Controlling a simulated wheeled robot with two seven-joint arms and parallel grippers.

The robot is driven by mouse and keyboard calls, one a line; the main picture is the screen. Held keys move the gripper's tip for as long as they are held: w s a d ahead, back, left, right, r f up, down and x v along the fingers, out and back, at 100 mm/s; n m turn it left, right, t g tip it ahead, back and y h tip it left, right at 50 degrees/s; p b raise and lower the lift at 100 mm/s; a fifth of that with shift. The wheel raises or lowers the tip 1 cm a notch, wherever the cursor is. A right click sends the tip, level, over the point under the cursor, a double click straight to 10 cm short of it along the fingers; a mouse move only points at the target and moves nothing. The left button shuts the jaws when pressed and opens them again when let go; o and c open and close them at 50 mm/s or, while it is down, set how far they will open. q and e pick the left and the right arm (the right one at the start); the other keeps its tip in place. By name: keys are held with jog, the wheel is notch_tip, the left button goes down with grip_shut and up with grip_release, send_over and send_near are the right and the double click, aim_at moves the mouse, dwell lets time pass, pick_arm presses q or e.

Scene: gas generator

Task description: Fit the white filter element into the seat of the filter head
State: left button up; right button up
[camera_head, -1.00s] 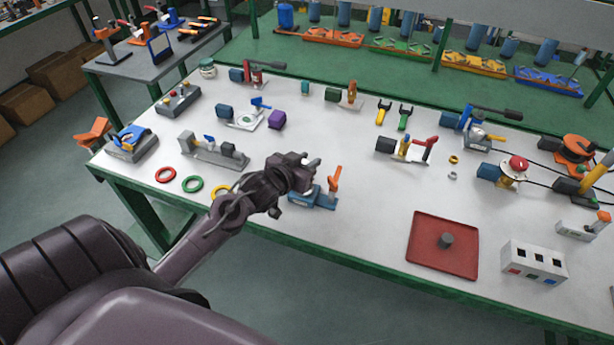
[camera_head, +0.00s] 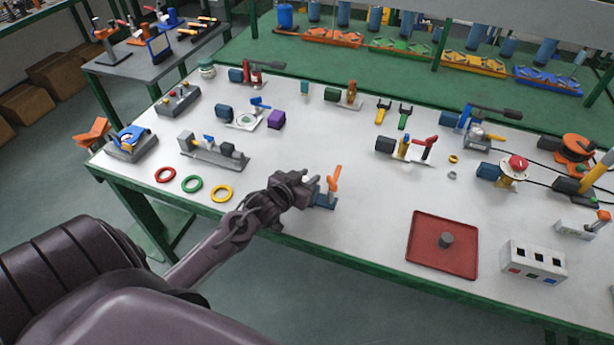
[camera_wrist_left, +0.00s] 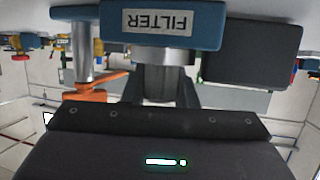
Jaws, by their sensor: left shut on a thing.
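The filter head is blue with an orange lever (camera_head: 334,178) and stands near the table's front edge in the head view. Its block with the FILTER label (camera_wrist_left: 162,22) fills the top of the left wrist view, where the label reads upside down. My left gripper (camera_head: 310,183) is at the left side of the filter head and partly covers it.
Red, green and yellow rings (camera_head: 192,184) lie to the left. A red tray (camera_head: 443,245) with a grey cylinder and a white box (camera_head: 535,262) stand to the right.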

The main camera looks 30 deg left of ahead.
pick_arm(q)
jog(key=shift+f, duration=0.3)
jog(key=o, duration=1)
jog(key=shift+r, duration=0.1)
jog(key=shift+r, duration=0.25)
jog(key=v, duration=1.2)
jog(key=shift+r, duration=0.3)
jog(key=shift+d, duration=0.1)
